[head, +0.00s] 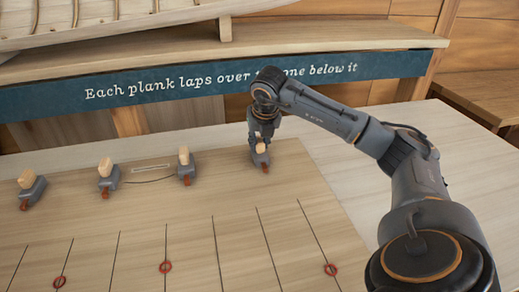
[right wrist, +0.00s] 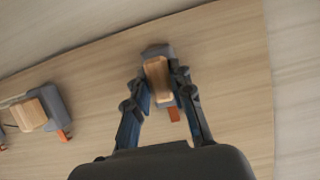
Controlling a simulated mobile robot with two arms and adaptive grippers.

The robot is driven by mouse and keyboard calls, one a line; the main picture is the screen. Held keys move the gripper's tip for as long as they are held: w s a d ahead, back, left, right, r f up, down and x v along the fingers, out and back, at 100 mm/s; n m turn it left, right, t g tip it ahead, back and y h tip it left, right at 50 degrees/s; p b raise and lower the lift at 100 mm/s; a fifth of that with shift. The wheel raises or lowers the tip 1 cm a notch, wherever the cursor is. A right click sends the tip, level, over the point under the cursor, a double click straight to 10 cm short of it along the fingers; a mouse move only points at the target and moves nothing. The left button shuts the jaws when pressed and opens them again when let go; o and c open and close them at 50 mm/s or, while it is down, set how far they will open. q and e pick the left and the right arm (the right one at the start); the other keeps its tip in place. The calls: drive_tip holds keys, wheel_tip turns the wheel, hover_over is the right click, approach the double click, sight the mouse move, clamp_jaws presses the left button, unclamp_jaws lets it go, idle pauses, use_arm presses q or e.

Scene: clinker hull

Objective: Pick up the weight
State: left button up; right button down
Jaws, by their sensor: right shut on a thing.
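The weight (head: 260,158) is a grey block with a pale wooden grip and an orange-red tip. It is at the back right of the wooden board. My right gripper (head: 261,141) comes down over it from above. In the right wrist view the two fingers of my right gripper (right wrist: 162,88) are closed on either side of the wooden grip of the weight (right wrist: 157,72). The weight seems to be at the board's surface; I cannot tell whether there is a gap under it. My left gripper is not in view.
Three similar weights, (head: 32,190), (head: 109,178) and (head: 186,167), stand to the left along the board (head: 130,225). Red rings (head: 166,267) lie on dark lines at the front. A blue lettered banner (head: 200,84) and hull rise behind. Bare tabletop (head: 340,150) lies right.

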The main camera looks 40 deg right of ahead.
sight(261, 163)
drive_tip(key=shift+r, duration=0.2)
drive_tip(key=shift+w+r, duration=0.1)
drive_tip(key=shift+r, duration=0.15)
wheel_tip(261, 163, up, 2)
drive_tip(key=shift+r+b, duration=0.1)
drive_tip(key=shift+b, duration=0.45)
drive_tip(key=s+a+r, duration=0.8)
drive_tip(key=s+r, duration=0.2)
drive_tip(key=s, duration=0.1)
drive_tip(key=shift+s, duration=0.25)
